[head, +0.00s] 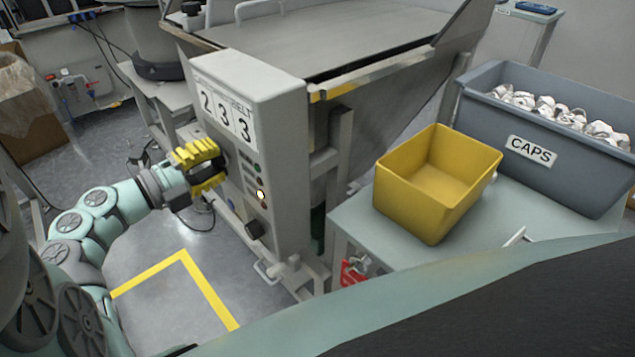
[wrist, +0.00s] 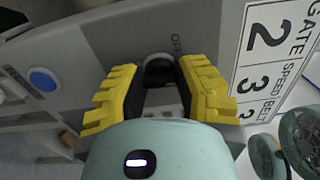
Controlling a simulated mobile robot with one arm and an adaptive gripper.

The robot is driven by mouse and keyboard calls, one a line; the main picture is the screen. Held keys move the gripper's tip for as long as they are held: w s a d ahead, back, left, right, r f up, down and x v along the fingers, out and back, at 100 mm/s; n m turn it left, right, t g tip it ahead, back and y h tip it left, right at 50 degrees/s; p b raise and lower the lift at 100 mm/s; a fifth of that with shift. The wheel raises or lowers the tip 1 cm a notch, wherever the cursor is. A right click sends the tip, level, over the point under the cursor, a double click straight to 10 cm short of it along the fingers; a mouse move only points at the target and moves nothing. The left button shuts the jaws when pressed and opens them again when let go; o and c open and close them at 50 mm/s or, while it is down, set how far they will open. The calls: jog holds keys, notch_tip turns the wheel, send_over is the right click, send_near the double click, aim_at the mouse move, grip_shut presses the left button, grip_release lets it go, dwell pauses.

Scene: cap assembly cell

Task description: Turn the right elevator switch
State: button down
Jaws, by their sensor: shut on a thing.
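The grey control box (head: 278,110) stands left of centre in the head view, with a label plate reading 2, 3, 3 (head: 226,118) on its front. My gripper (head: 214,168) with yellow fingers is at the box front, just below the plate. In the wrist view my gripper (wrist: 160,74) has its two fingers on either side of a dark round switch knob (wrist: 156,66) and is shut on it. The fingers hide part of the knob, and its turned position cannot be told. In the head view my gripper hides the knob.
Below my gripper, the box carries small buttons, one lit (head: 261,194), and a black knob (head: 255,229). A blue button (wrist: 43,79) shows in the wrist view. A yellow bin (head: 405,195) and a grey CAPS crate (head: 480,120) stand on the right. The yellow-marked floor (head: 170,300) is clear.

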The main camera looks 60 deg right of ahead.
jog(key=m+b, duration=0.2)
jog(key=f+m+b, duration=0.1)
jog(key=b, duration=0.2)
jog(key=shift+m, duration=0.4)
jog(key=m+b, duration=0.3)
jog(key=b, duration=0.1)
jog(key=shift+r+b, duration=0.15)
jog(key=shift+b, duration=0.15)
jog(key=shift+r+m+b, duration=0.35)
jog(key=shift+m+b, duration=0.55)
jog(key=shift+b, duration=0.25)
jog(key=c, duration=0.6)
grip_release()
